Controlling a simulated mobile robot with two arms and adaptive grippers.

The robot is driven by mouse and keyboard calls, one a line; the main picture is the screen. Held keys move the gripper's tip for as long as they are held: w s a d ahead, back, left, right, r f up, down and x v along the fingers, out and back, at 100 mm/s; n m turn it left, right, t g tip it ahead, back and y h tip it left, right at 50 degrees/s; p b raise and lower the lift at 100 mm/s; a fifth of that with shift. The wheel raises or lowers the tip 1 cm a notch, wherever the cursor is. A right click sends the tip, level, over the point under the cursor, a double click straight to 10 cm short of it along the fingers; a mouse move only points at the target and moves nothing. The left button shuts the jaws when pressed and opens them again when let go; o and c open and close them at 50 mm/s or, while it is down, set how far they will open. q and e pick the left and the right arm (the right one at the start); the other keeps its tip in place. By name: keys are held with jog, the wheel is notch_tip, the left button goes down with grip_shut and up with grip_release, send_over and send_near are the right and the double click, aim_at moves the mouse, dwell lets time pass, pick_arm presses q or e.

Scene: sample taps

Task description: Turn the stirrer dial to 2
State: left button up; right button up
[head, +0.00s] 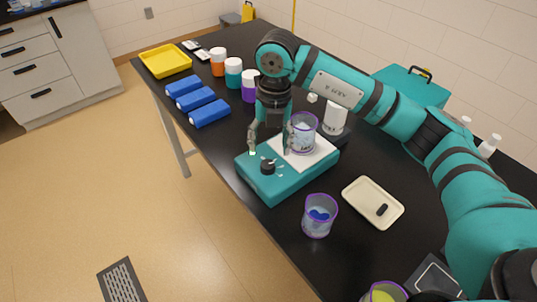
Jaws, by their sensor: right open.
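The stirrer (285,188) is a teal box with a white top plate (325,150) on the black table. Its black dial (267,166) stands on the front left part of the top, with small white marks around it. A clear beaker with a purple rim (302,135) stands on the white plate. I cannot tell whether a finger touches the dial. My left gripper is not in view.
A beaker with blue contents (319,216) stands in front of the stirrer. A cream tray (361,205) holding a small black item lies to the right. Blue boxes (197,102), lidded jars (233,75) and a yellow tray (165,60) are at the back left. A teal case (413,85) stands behind.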

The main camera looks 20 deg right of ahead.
aim_at(271, 163)
notch_tip(271, 163, up, 5)
jog(key=shift+d+r, duration=0.15)
jog(key=shift+r, duration=0.05)
jog(key=shift+s, duration=0.1)
dwell(0.4)
